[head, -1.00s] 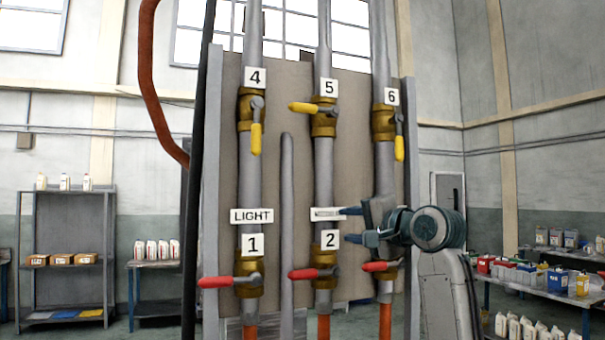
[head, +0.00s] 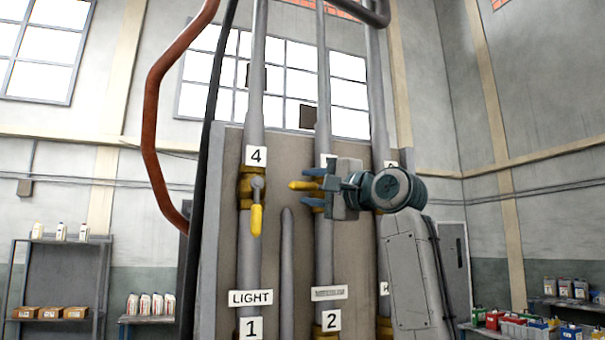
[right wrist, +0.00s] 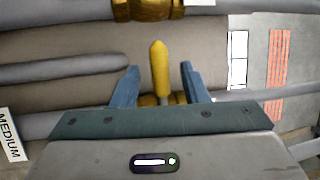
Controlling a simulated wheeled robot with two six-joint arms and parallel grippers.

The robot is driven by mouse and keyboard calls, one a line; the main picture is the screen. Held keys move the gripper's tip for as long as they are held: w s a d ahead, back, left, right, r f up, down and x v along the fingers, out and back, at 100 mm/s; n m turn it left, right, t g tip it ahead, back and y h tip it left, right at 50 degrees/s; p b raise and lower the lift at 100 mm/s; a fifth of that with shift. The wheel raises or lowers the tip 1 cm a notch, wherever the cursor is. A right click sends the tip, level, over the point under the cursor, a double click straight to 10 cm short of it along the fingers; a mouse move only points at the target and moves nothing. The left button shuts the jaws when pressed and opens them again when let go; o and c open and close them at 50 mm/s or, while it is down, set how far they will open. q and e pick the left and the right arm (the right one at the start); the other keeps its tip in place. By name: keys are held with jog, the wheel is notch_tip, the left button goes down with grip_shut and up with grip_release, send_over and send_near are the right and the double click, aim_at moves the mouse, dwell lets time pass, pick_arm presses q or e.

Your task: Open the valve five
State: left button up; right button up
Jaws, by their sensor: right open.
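Valve five has a yellow handle (head: 300,185) that points left, crosswise to its vertical grey pipe. My right gripper (head: 312,188) is at this valve, open, with one finger above the handle and one below. In the right wrist view the handle (right wrist: 159,66) stands between the two spread fingers, with gaps on both sides. Part of the valve's brass body (right wrist: 148,100) shows behind it. In the head view the gripper hides that body and most of the number 5 label. My left gripper is not in view.
Valve four (head: 256,205), its yellow handle hanging down, is on the pipe to the left. The pipe of valve six is to the right, its valve hidden behind my right arm. A red-brown hose (head: 152,110) runs at the left. Shelves with bottles stand at both sides.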

aim_at(306, 187)
jog(key=shift+p+x, duration=0.55)
jog(key=shift+x, duration=0.55)
jog(key=shift+w+a, duration=0.25)
jog(key=shift+w, duration=0.15)
grip_shut()
